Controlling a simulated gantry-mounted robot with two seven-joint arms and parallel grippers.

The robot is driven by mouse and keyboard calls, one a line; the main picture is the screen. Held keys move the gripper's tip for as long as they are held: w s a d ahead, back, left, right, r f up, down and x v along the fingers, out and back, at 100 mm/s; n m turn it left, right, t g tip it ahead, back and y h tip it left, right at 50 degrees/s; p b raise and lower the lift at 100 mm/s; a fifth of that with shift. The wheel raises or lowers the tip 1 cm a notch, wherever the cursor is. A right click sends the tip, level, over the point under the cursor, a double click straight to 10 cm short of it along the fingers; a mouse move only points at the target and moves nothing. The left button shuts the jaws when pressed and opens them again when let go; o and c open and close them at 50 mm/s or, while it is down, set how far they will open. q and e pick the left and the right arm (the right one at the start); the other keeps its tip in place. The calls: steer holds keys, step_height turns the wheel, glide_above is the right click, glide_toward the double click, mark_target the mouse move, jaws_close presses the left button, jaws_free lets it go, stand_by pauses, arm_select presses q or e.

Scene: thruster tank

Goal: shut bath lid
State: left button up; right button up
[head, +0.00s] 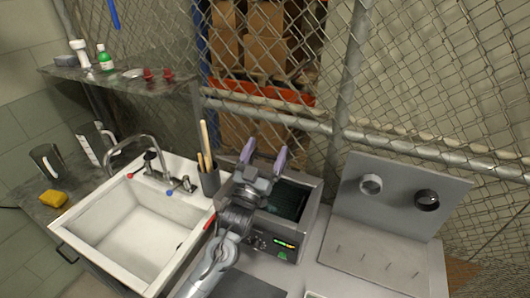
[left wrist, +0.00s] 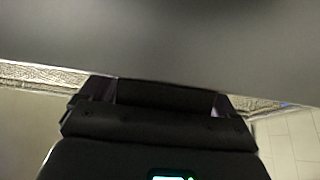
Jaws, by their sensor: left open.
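The bath (head: 308,206) is a grey metal box on the counter, with a dark interior and a lit green display on its front. Its top looks open in the head view. I cannot clearly make out its lid there. My left gripper (head: 264,156) is open, its two purple fingertips apart and pointing away over the bath's left and back part. Nothing shows between them. My arm hides part of the bath's front left. In the left wrist view the open gripper (left wrist: 160,98) shows below a broad, smooth grey surface (left wrist: 170,35); I cannot tell whether this is the lid.
A white sink (head: 130,232) with a tap lies to the left. A dark cup of wooden-handled tools (head: 210,180) stands between sink and bath. A grey upright panel with two knobs (head: 398,200) stands to the right. A wire fence (head: 420,80) closes off the back.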

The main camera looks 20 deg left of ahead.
arm_select(q)
steer(key=shift+s, duration=0.1)
arm_select(e)
steer(key=shift+a+f+b, duration=0.1)
steer(key=shift+f+b, duration=0.4)
arm_select(q)
steer(key=v, duration=1)
steer(key=shift+s+f, duration=0.2)
steer(key=shift+s, duration=0.05)
